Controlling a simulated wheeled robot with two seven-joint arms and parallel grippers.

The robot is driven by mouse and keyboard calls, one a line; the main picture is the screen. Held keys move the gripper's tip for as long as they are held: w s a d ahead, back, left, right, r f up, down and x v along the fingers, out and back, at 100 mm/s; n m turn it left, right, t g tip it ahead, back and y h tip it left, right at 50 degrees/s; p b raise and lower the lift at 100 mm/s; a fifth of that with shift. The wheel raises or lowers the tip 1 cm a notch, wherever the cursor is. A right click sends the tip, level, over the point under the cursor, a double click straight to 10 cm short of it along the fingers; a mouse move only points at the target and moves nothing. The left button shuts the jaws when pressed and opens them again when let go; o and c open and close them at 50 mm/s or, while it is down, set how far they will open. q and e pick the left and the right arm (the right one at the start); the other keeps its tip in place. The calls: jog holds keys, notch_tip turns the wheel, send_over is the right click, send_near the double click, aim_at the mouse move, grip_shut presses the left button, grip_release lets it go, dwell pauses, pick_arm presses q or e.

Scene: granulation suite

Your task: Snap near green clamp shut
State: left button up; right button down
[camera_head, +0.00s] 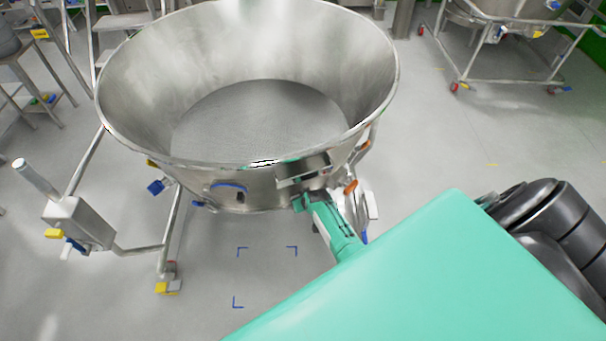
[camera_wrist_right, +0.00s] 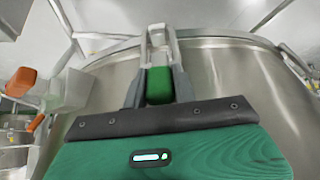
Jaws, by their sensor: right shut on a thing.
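The near green clamp shows in the right wrist view as a green handle (camera_wrist_right: 158,86) under a metal latch (camera_wrist_right: 157,38) on the side of the steel bowl (camera_wrist_right: 215,75). My right gripper (camera_wrist_right: 157,74) is shut on this green handle, one dark finger on each side. In the head view my right gripper (camera_head: 308,202) reaches the near right rim of the bowl (camera_head: 130,112), below a metal bracket (camera_head: 303,169). The gripper and bracket hide most of the clamp there, and I cannot tell whether the latch is fully closed. My left gripper is not in view.
An orange handle (camera_head: 351,186) is just right of my gripper; a blue handle (camera_head: 229,186) is to its left. The bowl stands on a wheeled frame (camera_head: 172,225) with a side box (camera_head: 80,221). Blue floor marks (camera_head: 238,301) lie on clear floor. Another wheeled vessel (camera_head: 500,12) stands back right.

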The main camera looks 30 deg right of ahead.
jog(key=c, duration=1.1)
grip_release()
jog(key=p+v, duration=0.1)
jog(key=v, duration=1.2)
jog(key=shift+s+a+r, duration=0.1)
jog(key=shift+r, duration=0.3)
jog(key=shift+f, duration=0.15)
jog(key=s+a+f+n+g+y, duration=0.15)
jog(key=s+a+f, duration=0.25)
jog(key=s+f, duration=1)
jog(key=s+a+f+n+g+h, duration=0.1)
jog(key=s+a+f+n+g, duration=0.3)
jog(key=s+f, duration=1.05)
jog(key=shift+m+y, duration=0.25)
jog(key=shift+m, duration=0.4)
jog(key=s+f, duration=0.1)
jog(key=s, duration=0.4)
jog(key=s+f, duration=0.1)
jog(key=s, duration=0.5)
jog(key=s+f, duration=0.2)
jog(key=s, duration=0.3)
jog(key=shift+s+a, duration=0.15)
jog(key=shift+a, duration=0.2)
